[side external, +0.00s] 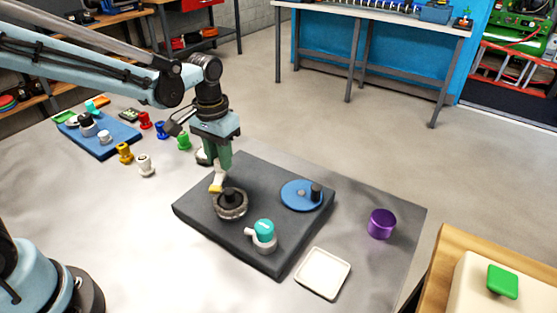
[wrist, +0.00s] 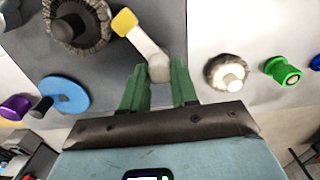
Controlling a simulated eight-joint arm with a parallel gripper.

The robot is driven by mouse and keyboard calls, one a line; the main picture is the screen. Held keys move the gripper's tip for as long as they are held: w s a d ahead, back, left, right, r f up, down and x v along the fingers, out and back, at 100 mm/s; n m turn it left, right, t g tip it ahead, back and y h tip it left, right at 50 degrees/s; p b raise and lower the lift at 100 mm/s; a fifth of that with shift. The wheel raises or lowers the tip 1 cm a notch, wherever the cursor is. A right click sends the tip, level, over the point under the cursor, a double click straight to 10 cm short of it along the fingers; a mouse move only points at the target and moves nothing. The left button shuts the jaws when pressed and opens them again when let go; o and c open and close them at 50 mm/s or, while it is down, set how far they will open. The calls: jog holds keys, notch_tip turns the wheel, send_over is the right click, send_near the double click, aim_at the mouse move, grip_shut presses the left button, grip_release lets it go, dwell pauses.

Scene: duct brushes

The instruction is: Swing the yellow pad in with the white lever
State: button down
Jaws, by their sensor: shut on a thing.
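The white lever (wrist: 146,43) has a rounded grey-white end (wrist: 159,68) and carries the yellow pad (wrist: 125,22) at its other end. The pad also shows in the side view (side external: 215,189). My gripper (wrist: 159,85) has green fingers, closed around the lever's rounded end. In the side view my gripper (side external: 217,172) points down over the far left part of the dark board (side external: 275,172). A round bristly brush with a dark hub (side external: 231,203) stands beside the pad. The pad is at the brush's rim; I cannot tell whether they touch.
A blue disc with a black knob (side external: 301,195) and a teal-capped white piece (side external: 263,235) are on the board. A white tray (side external: 323,272) and a purple cylinder (side external: 381,223) lie to the right. Several coloured spools, including a green one (side external: 183,141), stand left of the board.

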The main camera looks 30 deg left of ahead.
jog(key=shift+n, duration=1.6)
jog(key=c, duration=0.9)
grip_release()
jog(key=shift+o, duration=0.2)
notch_tip(320, 180, up, 12)
jog(key=shift+r, duration=0.1)
